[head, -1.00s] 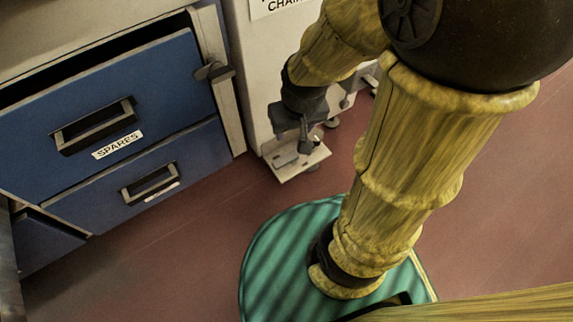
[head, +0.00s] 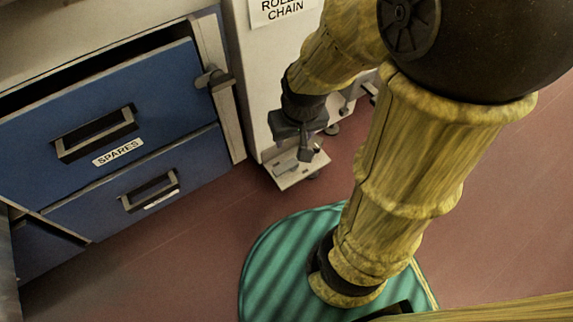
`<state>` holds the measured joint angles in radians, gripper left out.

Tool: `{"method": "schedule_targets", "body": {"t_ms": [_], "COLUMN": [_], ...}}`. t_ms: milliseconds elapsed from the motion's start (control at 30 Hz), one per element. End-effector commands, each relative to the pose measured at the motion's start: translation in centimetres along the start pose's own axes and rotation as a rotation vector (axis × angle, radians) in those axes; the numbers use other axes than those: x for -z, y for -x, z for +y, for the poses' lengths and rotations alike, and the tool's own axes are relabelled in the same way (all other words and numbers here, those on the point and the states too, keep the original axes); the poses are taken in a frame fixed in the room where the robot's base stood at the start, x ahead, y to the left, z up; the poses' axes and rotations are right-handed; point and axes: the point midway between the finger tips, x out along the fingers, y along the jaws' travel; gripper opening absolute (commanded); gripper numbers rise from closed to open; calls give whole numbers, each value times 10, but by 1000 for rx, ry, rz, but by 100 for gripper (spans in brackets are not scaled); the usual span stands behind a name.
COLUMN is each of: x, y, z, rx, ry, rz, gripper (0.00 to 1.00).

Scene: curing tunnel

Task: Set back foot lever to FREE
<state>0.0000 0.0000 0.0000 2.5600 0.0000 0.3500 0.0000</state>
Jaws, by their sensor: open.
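My gripper (head: 304,146) points down, open, at the low front corner of the pale cabinet. Its dark fingers are just above or in front of a small pale plate (head: 289,181) that sticks out near the floor. A grey piece on the plate (head: 285,168) may be a foot lever; the fingers partly cover it, and I cannot tell whether they touch it. More small dark foot parts (head: 345,108) show along the cabinet's base, partly behind my arm. No FREE mark is readable, so the back lever and its setting cannot be made out.
The pale cabinet (head: 250,75) bears a partly cut-off label ending in "CHAIN" (head: 285,12). Left of it stand blue drawers, the upper one marked SPARES (head: 105,105), with a latch (head: 214,80) at the side.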

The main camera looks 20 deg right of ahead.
Motion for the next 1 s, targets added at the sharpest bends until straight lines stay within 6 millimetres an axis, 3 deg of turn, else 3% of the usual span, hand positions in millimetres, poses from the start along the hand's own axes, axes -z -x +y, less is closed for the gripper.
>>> {"method": "schedule_targets", "body": {"t_ms": [233,333,467,1000], "x": [0,0,3,34], "y": [0,1,13,142], "z": [0,0,0,0], "rx": [0,0,0,0], "ry": [0,0,0,0], "rz": [0,0,0,0], "gripper": [52,47,47,47]}}
